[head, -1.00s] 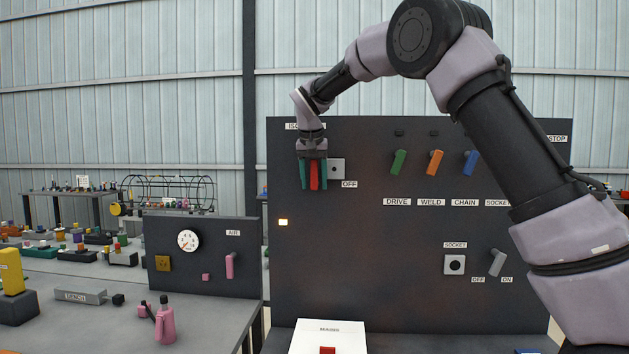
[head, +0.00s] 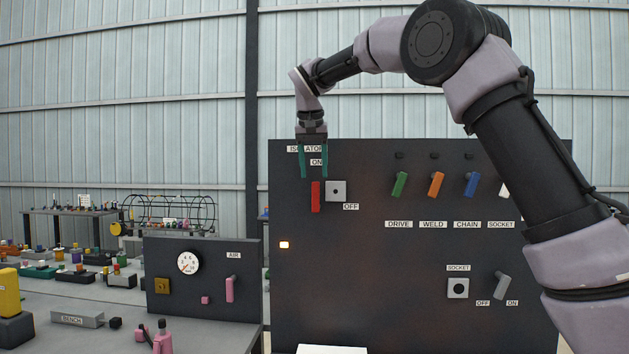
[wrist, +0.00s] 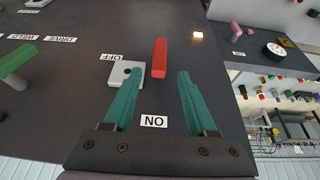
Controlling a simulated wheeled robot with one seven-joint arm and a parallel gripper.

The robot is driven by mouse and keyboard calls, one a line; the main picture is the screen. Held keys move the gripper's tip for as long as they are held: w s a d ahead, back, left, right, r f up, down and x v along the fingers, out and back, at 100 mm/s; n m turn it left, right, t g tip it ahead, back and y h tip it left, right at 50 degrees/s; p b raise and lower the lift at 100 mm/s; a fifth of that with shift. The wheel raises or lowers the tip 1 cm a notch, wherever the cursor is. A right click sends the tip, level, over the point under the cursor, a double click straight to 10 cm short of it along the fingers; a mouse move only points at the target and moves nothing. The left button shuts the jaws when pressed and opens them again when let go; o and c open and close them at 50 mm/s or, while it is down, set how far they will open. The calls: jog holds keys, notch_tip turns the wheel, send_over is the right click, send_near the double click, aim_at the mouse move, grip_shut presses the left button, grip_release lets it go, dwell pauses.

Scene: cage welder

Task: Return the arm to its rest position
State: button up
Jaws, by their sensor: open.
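My gripper (head: 314,160) has two teal fingers and is open and empty. In the head view it hangs in front of the top left of the dark panel, just above the red isolator handle (head: 316,197). The red handle stands upright beside a light grey plate (head: 336,191), near the OFF label. In the wrist view the red handle (wrist: 160,58) lies beyond the fingertips, apart from them, and the ON label (wrist: 154,121) shows between the fingers. The fingers partly cover the ISOLATOR label in the head view.
The dark panel (head: 380,265) carries green (head: 400,184), orange (head: 436,184) and blue (head: 471,184) levers, and a grey socket lever (head: 502,286). A lit lamp (head: 284,245) is at its left. A lower air panel (head: 205,290) and bench stand left.

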jog(key=shift+r, duration=0.1)
dwell(0.3)
jog(key=s+d+r+y, duration=0.1)
jog(key=s+d, duration=0.3)
jog(key=d, duration=0.3)
jog(key=s+d+m, duration=0.1)
jog(key=s+d, duration=0.3)
jog(key=d, duration=0.3)
jog(key=s+d+r+y, duration=0.1)
jog(key=s+d, duration=0.3)
jog(key=d, duration=0.4)
jog(key=s+d+f+m+t, duration=0.1)
jog(key=s+d+f, duration=0.3)
jog(key=s, duration=0.5)
jog(key=s+d+f+m+t, duration=0.1)
jog(key=s+d+f, duration=0.4)
jog(key=s+f, duration=0.2)
jog(key=shift+s+d+m+t, duration=0.15)
jog(key=shift+s+m+t, duration=0.25)
jog(key=shift+s, duration=0.65)
